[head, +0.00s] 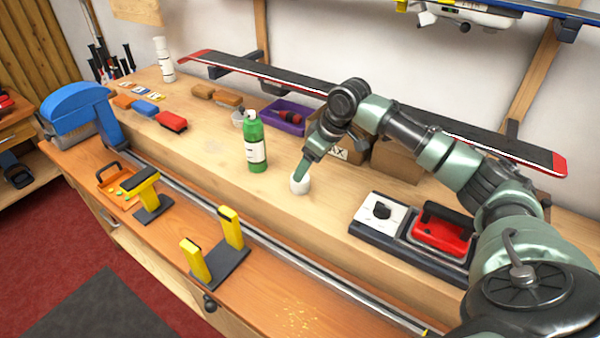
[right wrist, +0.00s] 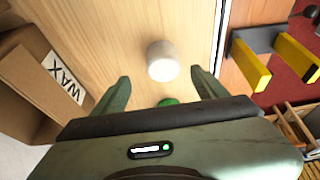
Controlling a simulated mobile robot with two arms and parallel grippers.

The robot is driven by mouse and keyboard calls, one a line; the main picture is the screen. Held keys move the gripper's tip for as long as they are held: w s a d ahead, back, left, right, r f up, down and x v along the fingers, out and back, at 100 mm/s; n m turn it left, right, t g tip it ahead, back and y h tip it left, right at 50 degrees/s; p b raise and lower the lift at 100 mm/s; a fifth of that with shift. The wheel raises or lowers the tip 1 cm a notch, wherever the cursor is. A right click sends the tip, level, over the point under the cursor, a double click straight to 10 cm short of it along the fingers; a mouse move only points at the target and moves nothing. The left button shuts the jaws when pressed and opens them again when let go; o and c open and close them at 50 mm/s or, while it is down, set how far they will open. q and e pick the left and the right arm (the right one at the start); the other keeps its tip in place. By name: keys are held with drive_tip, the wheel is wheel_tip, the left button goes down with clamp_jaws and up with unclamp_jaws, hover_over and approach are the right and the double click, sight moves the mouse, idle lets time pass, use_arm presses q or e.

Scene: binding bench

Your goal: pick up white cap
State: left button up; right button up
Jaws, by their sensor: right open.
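The white cap (head: 299,184) stands on the wooden bench, right of the green bottle. In the right wrist view the white cap (right wrist: 162,61) lies ahead of my jaws, between their lines and apart from both fingers. My right gripper (head: 303,172) reaches down just above the cap in the head view, where its fingers partly overlap the cap. In the right wrist view my right gripper (right wrist: 160,88) is open and empty. My left gripper is not in view.
A green bottle (head: 256,146) stands close left of the cap. A cardboard box (right wrist: 42,82) marked WAX is behind. A red iron (head: 441,233) on a dark tray is at right. Yellow vise posts (head: 231,227) stand in front. The bench right around the cap is clear.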

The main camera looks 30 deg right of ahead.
sight(302, 188)
drive_tip(key=shift+w+a+f+p, duration=0.1)
drive_tip(key=shift+a+f+p, duration=0.15)
drive_tip(key=shift+f, duration=0.35)
drive_tip(key=shift+w+a+f+p, duration=0.1)
drive_tip(key=shift+a+f+p, duration=0.15)
drive_tip(key=shift+f, duration=0.3)
drive_tip(key=p+x, duration=0.1)
drive_tip(key=x, duration=0.2)
drive_tip(key=shift+d, duration=0.15)
drive_tip(key=shift+x, duration=0.75)
drive_tip(key=c, duration=0.7)
drive_tip(key=shift+c, duration=0.7)
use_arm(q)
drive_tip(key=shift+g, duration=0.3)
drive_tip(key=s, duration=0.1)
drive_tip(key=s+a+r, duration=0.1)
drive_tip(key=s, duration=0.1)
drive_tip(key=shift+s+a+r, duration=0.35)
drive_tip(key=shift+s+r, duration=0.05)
